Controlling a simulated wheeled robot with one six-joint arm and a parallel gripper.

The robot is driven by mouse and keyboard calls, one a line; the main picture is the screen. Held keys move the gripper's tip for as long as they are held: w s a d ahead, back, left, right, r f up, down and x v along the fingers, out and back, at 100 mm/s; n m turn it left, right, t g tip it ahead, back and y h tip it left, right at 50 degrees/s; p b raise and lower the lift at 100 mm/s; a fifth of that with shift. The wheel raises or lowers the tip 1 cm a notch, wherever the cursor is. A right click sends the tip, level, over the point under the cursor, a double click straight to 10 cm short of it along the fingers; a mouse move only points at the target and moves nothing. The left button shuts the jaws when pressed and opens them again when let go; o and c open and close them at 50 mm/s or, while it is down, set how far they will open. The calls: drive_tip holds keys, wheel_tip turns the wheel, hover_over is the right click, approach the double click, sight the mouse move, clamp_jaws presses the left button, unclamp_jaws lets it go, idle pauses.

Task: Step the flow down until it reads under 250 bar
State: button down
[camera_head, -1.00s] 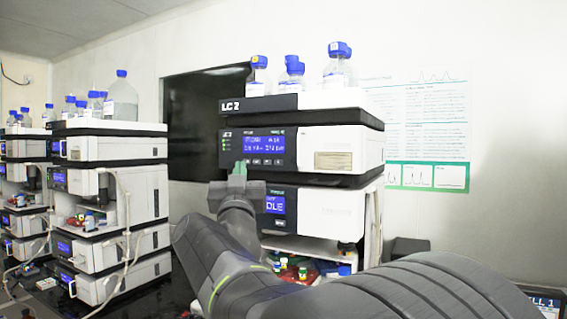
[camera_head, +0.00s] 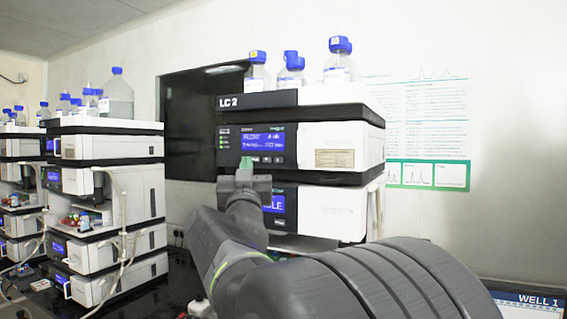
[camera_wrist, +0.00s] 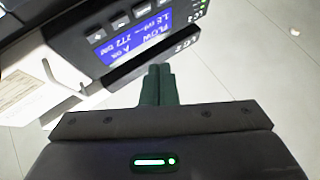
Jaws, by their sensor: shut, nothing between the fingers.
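The LC 2 pump module (camera_head: 340,145) has a dark front panel with a blue display (camera_head: 264,143). In the wrist view the display (camera_wrist: 138,30) appears upside down; it shows FLOW, A on, and a bar value that looks like 272, though blurred. A row of small buttons (camera_head: 267,160) lies below the display; they also show in the wrist view (camera_wrist: 119,19). My gripper (camera_head: 246,162) is shut and empty, its green fingertips in front of the row's left end, hiding that part. In the wrist view its fingertips (camera_wrist: 158,68) stand apart from the buttons in the picture; contact is not visible.
A lower module (camera_head: 330,211) with its own blue display is partly hidden by my arm. Blue-capped bottles (camera_head: 340,62) stand on top. Another instrument stack (camera_head: 110,190) with hanging tubing stands left. A WELL 1 screen (camera_head: 535,300) is at lower right.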

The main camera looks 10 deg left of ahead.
sight(263, 153)
drive_tip(key=shift+w+d+b, duration=0.2)
drive_tip(key=shift+w+d, duration=0.15)
drive_tip(key=shift+w, duration=0.55)
drive_tip(key=shift+w+d+b, duration=0.15)
drive_tip(key=shift+w+d, duration=0.15)
drive_tip(key=shift+w, duration=0.65)
drive_tip(key=shift+w+d+b, duration=0.2)
drive_tip(key=shift+w+d, duration=0.15)
drive_tip(key=shift+w, duration=0.55)
drive_tip(key=shift+w, duration=0.1)
drive_tip(key=shift+w+d, duration=0.15)
drive_tip(key=shift+w, duration=0.15)
drive_tip(key=shift+w+d+b, duration=0.15)
drive_tip(key=shift+w+b, duration=0.2)
drive_tip(key=shift+b, duration=0.05)
idle(0.4)
drive_tip(key=shift+s, duration=0.15)
drive_tip(key=shift+s+a, duration=0.3)
drive_tip(key=shift+s, duration=0.35)
